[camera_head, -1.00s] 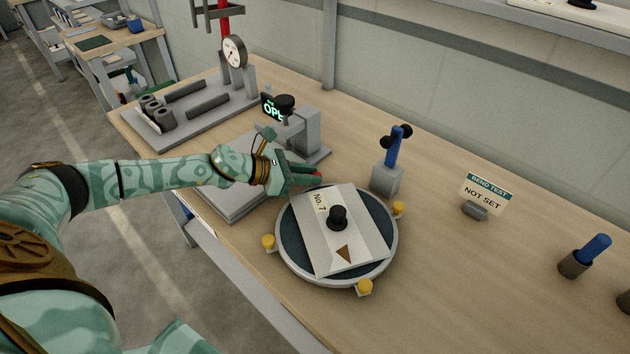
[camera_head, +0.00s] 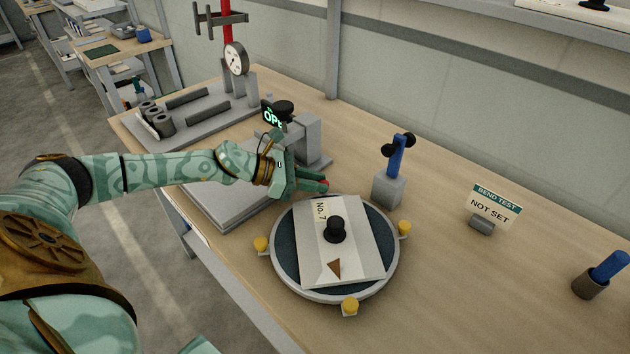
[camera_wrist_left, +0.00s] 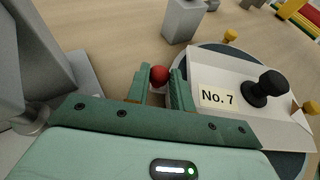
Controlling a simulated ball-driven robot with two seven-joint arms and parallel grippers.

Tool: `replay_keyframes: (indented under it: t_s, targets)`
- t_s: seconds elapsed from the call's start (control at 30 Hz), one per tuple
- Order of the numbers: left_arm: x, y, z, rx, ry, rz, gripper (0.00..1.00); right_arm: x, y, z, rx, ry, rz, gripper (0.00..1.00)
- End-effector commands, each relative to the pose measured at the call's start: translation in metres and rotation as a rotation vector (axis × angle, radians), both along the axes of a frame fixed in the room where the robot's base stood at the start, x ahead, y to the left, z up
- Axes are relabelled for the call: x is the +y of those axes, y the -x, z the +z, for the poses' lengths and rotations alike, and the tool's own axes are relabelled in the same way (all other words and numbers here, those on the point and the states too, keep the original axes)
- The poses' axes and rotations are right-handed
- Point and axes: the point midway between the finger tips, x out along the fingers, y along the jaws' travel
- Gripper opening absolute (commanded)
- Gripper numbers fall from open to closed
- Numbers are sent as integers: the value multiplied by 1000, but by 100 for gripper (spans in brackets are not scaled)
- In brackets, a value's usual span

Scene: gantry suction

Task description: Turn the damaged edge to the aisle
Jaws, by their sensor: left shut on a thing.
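A round turntable (camera_head: 281,272) with a grey rim and dark top stands on the bench. A pale plate (camera_head: 360,262) marked "No. 7" lies on it, with a black knob (camera_head: 335,229) in its middle. A brown triangle (camera_head: 333,268) marks the plate near its front edge. Yellow knobs (camera_head: 261,243) stand out from the rim. My left gripper (camera_head: 322,186) is at the turntable's back rim. In the left wrist view its fingers are shut on a red ball knob (camera_wrist_left: 159,76), beside the plate (camera_wrist_left: 215,72). What carries the red knob is mostly hidden. My right gripper is out of view.
A blue-topped stand (camera_head: 388,188) is close behind the turntable. A "NOT SET" sign (camera_head: 492,208) stands right. The aisle floor (camera_head: 100,205) is left.

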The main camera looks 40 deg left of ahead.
Motion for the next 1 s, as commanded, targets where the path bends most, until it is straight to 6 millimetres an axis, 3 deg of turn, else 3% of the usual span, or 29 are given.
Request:
replay_keyframes:
  t_s: [0.03, 0.07, 0.1, 0.13, 0.53, 0.77, 1.0]
  targets:
    - [1, -1, 1, -3, 0, 2, 0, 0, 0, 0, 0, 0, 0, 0]
    - [1, -1, 1, -3, 0, 2, 31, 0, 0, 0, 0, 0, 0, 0]
    - [1, -1, 1, -3, 0, 1, 42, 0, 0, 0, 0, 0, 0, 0]
    - [0, -1, 1, -3, 0, 1, 45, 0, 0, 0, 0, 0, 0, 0]
    - [8, 7, 4, 0, -1, 2, 45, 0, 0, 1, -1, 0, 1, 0]
    - [40, 40, 24, 5, -4, 1, 45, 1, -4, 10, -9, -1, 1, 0]
    - [76, 75, 50, 1, -2, 3, 45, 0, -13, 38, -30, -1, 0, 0]
